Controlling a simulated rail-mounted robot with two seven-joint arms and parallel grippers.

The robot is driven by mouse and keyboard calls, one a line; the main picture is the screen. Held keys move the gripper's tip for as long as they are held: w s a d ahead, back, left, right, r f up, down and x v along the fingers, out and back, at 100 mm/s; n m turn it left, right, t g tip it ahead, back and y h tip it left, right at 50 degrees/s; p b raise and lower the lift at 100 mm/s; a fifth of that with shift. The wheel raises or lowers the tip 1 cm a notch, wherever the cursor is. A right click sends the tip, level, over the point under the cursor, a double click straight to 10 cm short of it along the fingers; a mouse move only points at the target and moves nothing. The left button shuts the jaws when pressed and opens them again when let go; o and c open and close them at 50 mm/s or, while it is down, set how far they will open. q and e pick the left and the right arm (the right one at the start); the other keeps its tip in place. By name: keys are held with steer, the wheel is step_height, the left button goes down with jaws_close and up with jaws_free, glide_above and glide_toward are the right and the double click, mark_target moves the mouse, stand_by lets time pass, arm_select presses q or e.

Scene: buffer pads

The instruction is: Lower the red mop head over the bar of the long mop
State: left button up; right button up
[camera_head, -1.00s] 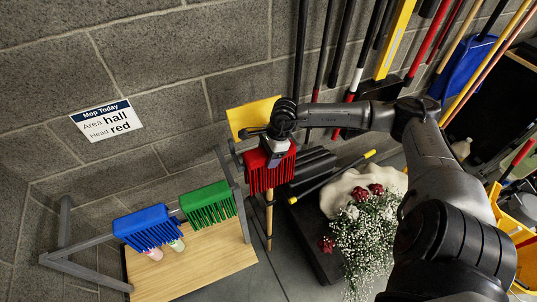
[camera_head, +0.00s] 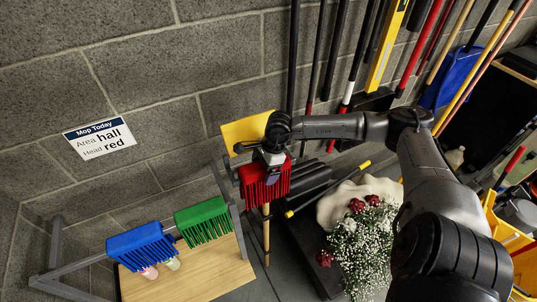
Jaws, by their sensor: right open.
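The red mop head (camera_head: 265,184) hangs at the top of the long mop's wooden handle (camera_head: 267,232), next to the end of the grey rack. Its strands point down. The bar of the long mop is hidden by the head and my gripper, so I cannot tell how the head sits on it. My right gripper (camera_head: 272,158) is directly above the red head, pointing down, its fingers open at the head's top. Whether the fingers touch the head is unclear. My left gripper is out of view.
A green head (camera_head: 203,218) and a blue head (camera_head: 140,246) hang on the grey rack (camera_head: 57,250) over a wooden board (camera_head: 205,275). A wall sign (camera_head: 100,138) reads "Area hall, Head red". A yellow panel (camera_head: 248,132) is behind my gripper; flowers (camera_head: 362,245) stand to the right.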

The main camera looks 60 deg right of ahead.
steer(key=v, duration=1.1)
steer(key=shift+d+r, duration=0.1)
steer(key=shift+r, duration=0.1)
steer(key=shift+v, duration=0.85)
